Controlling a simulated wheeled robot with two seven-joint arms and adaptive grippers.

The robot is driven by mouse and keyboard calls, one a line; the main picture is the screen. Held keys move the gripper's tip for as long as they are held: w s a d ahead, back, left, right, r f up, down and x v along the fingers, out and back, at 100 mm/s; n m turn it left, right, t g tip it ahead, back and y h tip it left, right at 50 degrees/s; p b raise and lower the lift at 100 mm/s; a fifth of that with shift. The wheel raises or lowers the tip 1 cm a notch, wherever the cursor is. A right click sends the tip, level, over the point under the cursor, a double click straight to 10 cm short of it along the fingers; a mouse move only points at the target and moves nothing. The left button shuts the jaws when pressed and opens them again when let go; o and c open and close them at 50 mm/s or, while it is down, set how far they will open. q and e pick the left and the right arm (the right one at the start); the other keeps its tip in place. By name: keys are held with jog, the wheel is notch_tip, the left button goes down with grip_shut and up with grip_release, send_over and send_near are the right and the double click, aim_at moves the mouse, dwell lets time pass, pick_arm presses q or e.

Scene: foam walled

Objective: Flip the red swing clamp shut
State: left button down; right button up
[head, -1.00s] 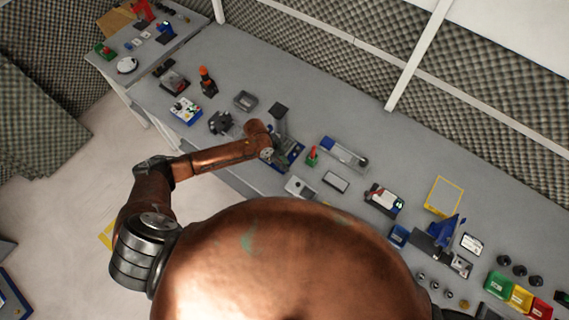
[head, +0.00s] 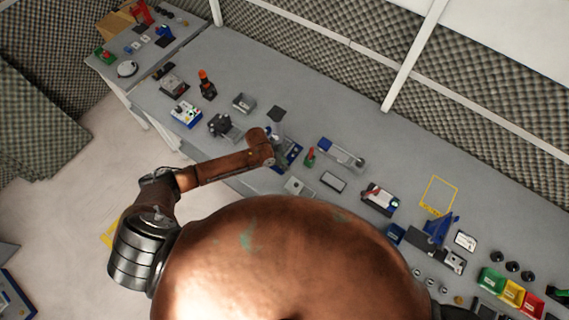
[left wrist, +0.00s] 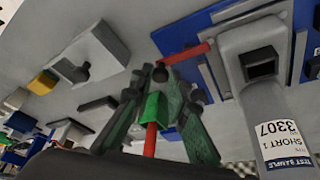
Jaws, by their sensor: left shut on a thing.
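In the left wrist view, the red swing clamp (left wrist: 187,53) shows as a red bar lying across the edge of a blue base plate (left wrist: 190,38). My left gripper (left wrist: 160,73) has its dark green fingers closed together at the near end of this bar, shut on it. A grey post (left wrist: 275,125) with a test-sample label stands beside the clamp. My right gripper is not in view.

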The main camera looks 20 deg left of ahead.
pick_arm(q)
jog(key=c, duration=1.9)
grip_release()
jog(key=shift+o, duration=0.3)
jog(key=shift+a+r, duration=0.1)
jog(key=v, duration=1.1)
jog(key=shift+r, duration=0.35)
jog(key=shift+a, duration=0.15)
